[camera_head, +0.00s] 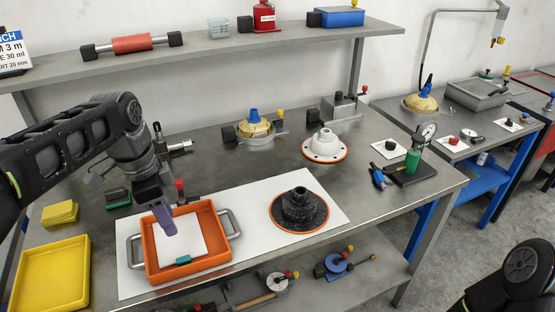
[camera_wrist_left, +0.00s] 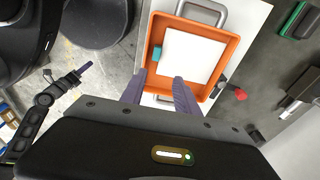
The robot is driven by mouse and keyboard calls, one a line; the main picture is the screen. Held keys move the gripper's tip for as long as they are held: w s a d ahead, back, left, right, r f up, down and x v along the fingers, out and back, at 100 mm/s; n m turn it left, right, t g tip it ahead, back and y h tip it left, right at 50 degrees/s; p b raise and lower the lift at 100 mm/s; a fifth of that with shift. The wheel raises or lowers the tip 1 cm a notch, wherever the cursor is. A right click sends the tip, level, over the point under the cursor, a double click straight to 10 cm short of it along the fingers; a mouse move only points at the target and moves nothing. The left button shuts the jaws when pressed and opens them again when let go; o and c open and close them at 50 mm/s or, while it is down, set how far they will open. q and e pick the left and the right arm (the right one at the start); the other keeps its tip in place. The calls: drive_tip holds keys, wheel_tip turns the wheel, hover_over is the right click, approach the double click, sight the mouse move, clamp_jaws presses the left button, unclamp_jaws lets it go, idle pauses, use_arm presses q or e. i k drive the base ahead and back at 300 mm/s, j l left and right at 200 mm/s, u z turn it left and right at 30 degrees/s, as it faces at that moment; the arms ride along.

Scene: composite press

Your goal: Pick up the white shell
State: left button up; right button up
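The white shell (camera_head: 325,147) is a white, stepped, cone-like part with a wide flange and an orange rim. It stands on the bench at the back, right of centre, in the head view. My left gripper (camera_head: 165,222) points down over the orange tray (camera_head: 151,259), well to the left of the shell and apart from it. In the left wrist view, the left gripper's two purple fingers (camera_wrist_left: 160,92) are spread with nothing between them. What seems to be my right gripper (camera_wrist_left: 83,69) shows small at the left of that view, its finger state unclear.
A black stepped part (camera_head: 300,209) with an orange rim sits on the white mat (camera_head: 262,190), in front of the shell. A yellow-domed part (camera_head: 254,126) stands left of the shell.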

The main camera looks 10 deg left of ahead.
sight(324, 147)
drive_tip(key=i+l, duration=1.5)
drive_tip(key=i, duration=0.15)
